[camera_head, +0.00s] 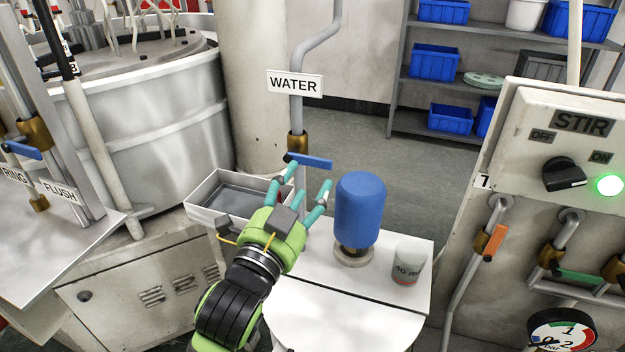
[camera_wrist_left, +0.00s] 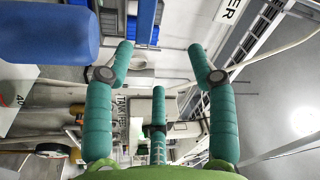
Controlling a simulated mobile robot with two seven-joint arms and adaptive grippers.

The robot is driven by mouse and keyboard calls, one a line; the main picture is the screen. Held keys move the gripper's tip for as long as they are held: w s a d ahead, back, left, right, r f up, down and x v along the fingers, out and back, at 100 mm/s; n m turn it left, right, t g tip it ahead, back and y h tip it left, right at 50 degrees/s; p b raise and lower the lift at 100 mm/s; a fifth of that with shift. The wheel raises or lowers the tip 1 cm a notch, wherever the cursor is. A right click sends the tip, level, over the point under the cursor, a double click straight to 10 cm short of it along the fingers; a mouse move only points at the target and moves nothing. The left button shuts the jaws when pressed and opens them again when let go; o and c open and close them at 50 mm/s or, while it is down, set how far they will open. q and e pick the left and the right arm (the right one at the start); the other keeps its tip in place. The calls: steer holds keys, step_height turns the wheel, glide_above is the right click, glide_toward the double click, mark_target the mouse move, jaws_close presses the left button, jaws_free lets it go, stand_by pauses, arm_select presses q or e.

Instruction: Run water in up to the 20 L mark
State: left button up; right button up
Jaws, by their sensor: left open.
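The water valve has a blue lever (camera_head: 311,162) on a brass body (camera_head: 298,145), on the pipe under the WATER sign (camera_head: 294,84). The lever lies crosswise to the upright pipe. My left gripper (camera_head: 308,181) is open, with its teal fingers just below and in front of the lever; nothing shows between them. In the left wrist view the blue lever (camera_wrist_left: 147,20) is ahead of the spread fingers (camera_wrist_left: 160,55). Contact cannot be told. No 20 L mark or running water is visible. My right gripper is not in view.
A blue cylinder (camera_head: 361,210) and a marked beaker (camera_head: 409,263) stand on the white stand (camera_head: 340,290), right of my arm. A shallow grey tray (camera_head: 203,204) lies left. A large vat (camera_head: 150,130) is behind it; the STIR panel (camera_head: 535,150) stands right.

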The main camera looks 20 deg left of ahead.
mark_target(314, 166)
arm_select(q)
steer(key=w+m, duration=0.2)
steer(key=w+f+m+g, duration=0.1)
steer(key=w+m, duration=0.1)
steer(key=w, duration=0.1)
steer(key=w+m+y+p, duration=0.1)
steer(key=w+m, duration=0.2)
steer(key=shift+a+f+g, duration=0.2)
steer(key=shift+a+g, duration=0.1)
steer(key=shift+a, duration=0.1)
